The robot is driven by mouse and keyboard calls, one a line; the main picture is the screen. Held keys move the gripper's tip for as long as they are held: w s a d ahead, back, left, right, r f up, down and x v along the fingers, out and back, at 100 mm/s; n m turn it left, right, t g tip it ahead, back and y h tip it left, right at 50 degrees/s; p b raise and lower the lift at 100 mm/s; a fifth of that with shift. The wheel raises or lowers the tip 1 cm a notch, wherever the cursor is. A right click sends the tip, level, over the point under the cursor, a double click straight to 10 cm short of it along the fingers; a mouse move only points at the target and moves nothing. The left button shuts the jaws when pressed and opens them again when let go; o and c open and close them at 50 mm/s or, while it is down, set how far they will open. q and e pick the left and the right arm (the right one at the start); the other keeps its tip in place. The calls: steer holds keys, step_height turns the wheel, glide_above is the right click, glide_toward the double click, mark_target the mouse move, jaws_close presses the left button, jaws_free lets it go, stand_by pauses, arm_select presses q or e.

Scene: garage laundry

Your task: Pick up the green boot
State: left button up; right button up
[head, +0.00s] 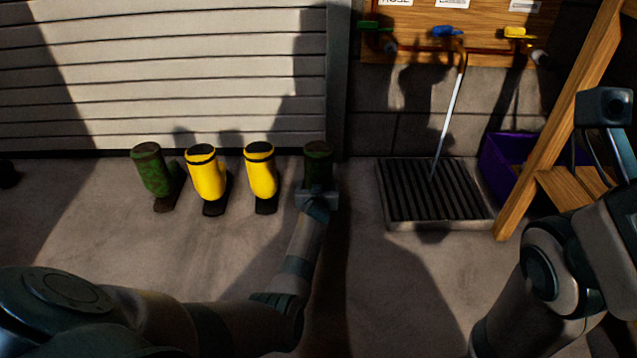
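Two dark green boots stand on the concrete floor, one at each end of a row in the head view. The left green boot (150,168) is upright and clear of my grippers. The right green boot (318,158) stands in shadow by the door's right edge. My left gripper (317,190) is right at this boot, on its near side, and covers its lower part. Its fingers are too dark to tell whether they are open or closed around it. My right arm is raised at the right edge; its gripper (604,108) does not show its fingers clearly.
Two yellow boots (206,175) (261,172) stand between the green ones. Behind the row is a pale slatted door (180,80). A floor drain grate (430,222), a purple bin (500,165) and a wooden ladder-like frame (560,115) are at right. Floor in front is mostly clear.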

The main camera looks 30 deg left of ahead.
arm_select(q)
steer(key=c, duration=1.6)
steer(key=shift+r, duration=0.15)
